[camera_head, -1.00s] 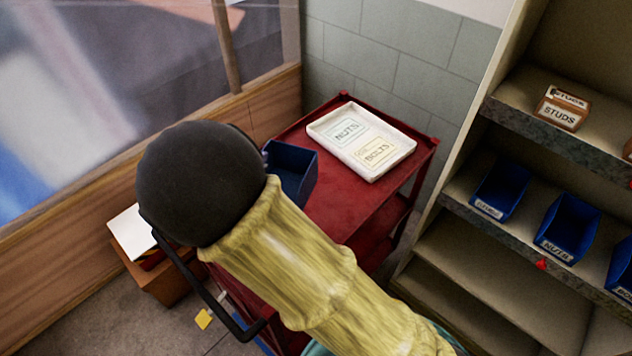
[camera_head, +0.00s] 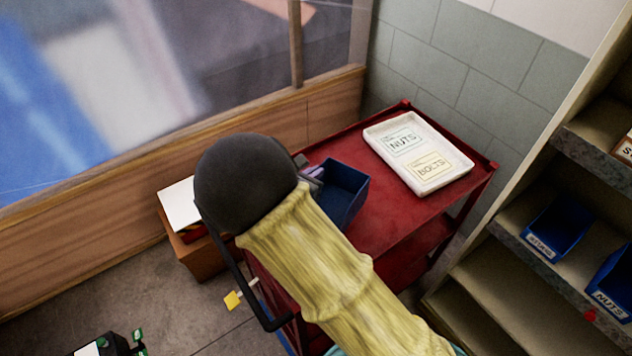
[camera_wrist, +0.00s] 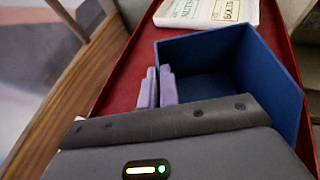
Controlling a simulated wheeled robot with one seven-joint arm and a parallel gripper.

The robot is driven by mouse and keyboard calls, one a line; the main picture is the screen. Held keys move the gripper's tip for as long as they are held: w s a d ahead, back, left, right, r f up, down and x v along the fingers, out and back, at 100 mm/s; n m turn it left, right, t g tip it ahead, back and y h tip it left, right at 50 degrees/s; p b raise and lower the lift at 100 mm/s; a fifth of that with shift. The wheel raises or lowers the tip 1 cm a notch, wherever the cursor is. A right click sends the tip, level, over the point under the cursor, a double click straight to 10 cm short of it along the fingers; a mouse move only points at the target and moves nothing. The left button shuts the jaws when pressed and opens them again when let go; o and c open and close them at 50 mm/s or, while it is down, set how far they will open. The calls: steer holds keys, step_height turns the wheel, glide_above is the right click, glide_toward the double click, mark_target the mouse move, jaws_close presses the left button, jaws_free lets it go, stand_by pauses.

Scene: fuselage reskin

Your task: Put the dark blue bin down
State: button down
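The dark blue bin (camera_head: 347,186) is at the near left part of the red cart's top (camera_head: 388,222). It is upright, open at the top and looks empty. I cannot tell whether its base touches the cart. My gripper (camera_head: 312,174) is at the bin's left side, partly hidden behind my dark round wrist. In the wrist view, its two purple fingers (camera_wrist: 158,87) stand close together at the left wall of the bin (camera_wrist: 265,75), seemingly pinching it. The bin's lower part is hidden by my gripper body.
A white tray (camera_head: 456,173) with NUTS and BOLTS labels lies at the cart's back. Shelves with blue bins (camera_head: 556,228) stand at right. A wooden-framed window wall (camera_head: 335,107) runs behind left. A brown box (camera_head: 197,256) is on the floor. Red surface is clear right of the bin.

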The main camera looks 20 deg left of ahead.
mark_target(333, 197)
steer(key=shift+s+a, duration=0.1)
steer(key=shift+a, duration=0.05)
steer(key=shift+f, duration=1.85)
steer(key=shift+f, duration=0.1)
steer(key=c, duration=1.6)
jaws_free()
steer(key=shift+c, duration=0.2)
